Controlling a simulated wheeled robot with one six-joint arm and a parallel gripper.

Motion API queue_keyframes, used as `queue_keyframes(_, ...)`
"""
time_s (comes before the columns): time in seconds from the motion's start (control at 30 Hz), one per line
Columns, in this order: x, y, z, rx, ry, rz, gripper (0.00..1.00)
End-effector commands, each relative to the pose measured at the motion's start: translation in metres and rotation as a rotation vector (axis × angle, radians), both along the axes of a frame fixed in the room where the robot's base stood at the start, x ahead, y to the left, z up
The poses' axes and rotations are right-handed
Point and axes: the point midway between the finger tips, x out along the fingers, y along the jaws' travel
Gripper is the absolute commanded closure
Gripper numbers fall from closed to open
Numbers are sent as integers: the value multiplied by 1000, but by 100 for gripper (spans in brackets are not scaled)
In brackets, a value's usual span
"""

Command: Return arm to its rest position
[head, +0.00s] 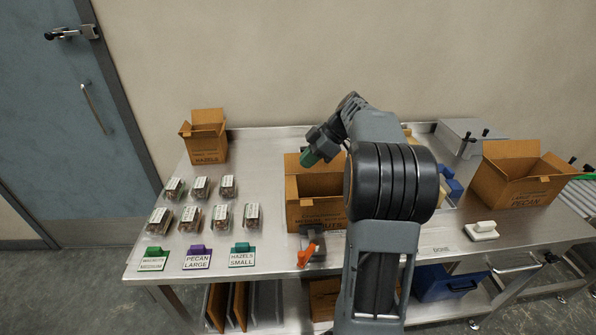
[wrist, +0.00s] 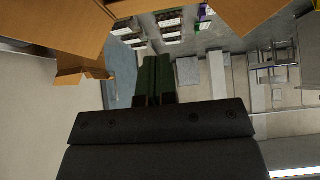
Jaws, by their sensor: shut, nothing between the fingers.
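My arm rises over the front of the steel table in the head view and bends to the left at the top. My gripper (head: 309,159) is above the open middle cardboard box (head: 318,212), clear of its rim. In the wrist view the two dark green fingers (wrist: 155,72) lie together with nothing between them. My arm hides part of the table behind it and the right end of the middle box.
Several filled clamshell trays (head: 199,187) stand in two rows on the left of the steel table (head: 280,150), behind coloured label stands (head: 197,259). A hazels box (head: 208,150) is at the back left, a pecan box (head: 519,190) at the right. An orange-handled tool (head: 307,254) lies in front.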

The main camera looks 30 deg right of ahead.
Motion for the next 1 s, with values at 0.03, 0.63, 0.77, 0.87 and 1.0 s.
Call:
queue_keyframes(0.03,-3,-7,6,-2,-2,-2,100)
queue_keyframes(0.63,-17,-34,42,-4,14,-10,100)
queue_keyframes(0.77,-25,-7,41,-35,102,-96,100)
queue_keyframes(0.87,-41,30,36,-88,214,-236,100)
queue_keyframes(1.0,-79,80,21,-182,339,-496,100)
